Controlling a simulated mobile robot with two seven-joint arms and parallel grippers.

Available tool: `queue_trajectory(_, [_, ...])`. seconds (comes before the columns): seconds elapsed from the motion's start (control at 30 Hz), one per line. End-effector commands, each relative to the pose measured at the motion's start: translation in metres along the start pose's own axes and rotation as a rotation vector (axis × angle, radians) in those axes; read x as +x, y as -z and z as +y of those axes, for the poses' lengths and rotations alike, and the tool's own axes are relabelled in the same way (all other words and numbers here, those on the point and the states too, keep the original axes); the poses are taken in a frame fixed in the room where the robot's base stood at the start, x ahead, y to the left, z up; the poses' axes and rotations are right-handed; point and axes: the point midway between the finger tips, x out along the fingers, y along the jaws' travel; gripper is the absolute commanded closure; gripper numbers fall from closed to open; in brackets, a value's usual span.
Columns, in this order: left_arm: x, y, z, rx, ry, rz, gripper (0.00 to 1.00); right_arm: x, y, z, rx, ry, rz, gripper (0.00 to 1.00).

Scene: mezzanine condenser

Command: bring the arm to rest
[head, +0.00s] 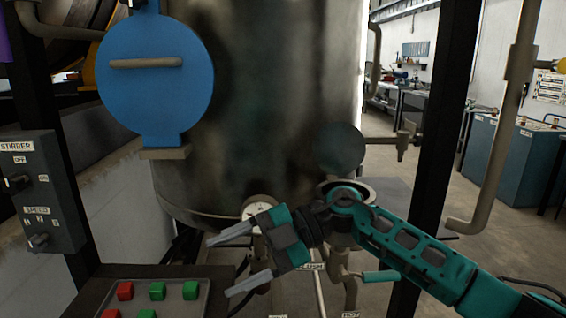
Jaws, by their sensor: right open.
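My right arm, teal and grey, comes in from the lower right. Its gripper (228,265) points left, with its two grey fingers spread apart and nothing between them. It is in front of the lower part of a large metal tank (270,110), close to a round gauge (258,208) that it partly covers. I cannot tell whether it touches anything. My left gripper is not in view.
A blue round plate (155,80) with a handle hangs at the upper left. A stirrer switch box (38,190) is at the left edge. A button panel (150,300) sits below the gripper's left. Pipes and a teal-handled valve (380,276) are near the forearm. Dark posts (445,110) frame the tank.

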Motion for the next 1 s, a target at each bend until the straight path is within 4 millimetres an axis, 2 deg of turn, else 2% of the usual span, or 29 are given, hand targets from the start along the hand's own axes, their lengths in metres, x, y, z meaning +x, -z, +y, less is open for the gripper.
queue_trajectory(0.03, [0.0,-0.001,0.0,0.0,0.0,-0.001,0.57,0.011,0.003,-0.003,0.008,-0.106,0.061,0.3])
queue_trajectory(0.1, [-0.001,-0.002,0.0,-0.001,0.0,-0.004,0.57,0.018,0.007,-0.002,0.017,-0.257,0.117,0.3])
queue_trajectory(0.23, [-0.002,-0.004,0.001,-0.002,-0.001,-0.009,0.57,0.016,0.004,-0.001,0.068,-0.545,0.167,0.3])
queue_trajectory(0.37, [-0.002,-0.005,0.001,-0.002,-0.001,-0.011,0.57,0.0,-0.01,-0.011,0.158,-0.822,0.148,0.3])
queue_trajectory(0.43, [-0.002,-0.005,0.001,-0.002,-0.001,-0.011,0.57,-0.012,-0.022,-0.022,0.223,-0.962,0.11,0.3])
queue_trajectory(0.57, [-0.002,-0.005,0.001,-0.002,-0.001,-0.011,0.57,-0.037,-0.051,-0.058,0.373,-1.19,-0.006,0.3])
queue_trajectory(0.67, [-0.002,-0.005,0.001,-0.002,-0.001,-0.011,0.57,-0.055,-0.073,-0.1,0.51,-1.33,-0.129,0.3])
queue_trajectory(0.77, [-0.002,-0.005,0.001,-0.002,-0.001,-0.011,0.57,-0.07,-0.092,-0.152,0.663,-1.432,-0.274,0.3])
queue_trajectory(0.87, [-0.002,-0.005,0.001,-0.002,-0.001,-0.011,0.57,-0.081,-0.105,-0.215,0.829,-1.493,-0.434,0.3])
queue_trajectory(0.9, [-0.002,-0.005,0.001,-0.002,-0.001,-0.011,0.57,-0.084,-0.108,-0.241,0.898,-1.506,-0.5,0.3])
queue_trajectory(1.0, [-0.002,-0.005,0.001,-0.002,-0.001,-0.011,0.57,-0.088,-0.107,-0.306,1.059,-1.507,-0.655,0.3])
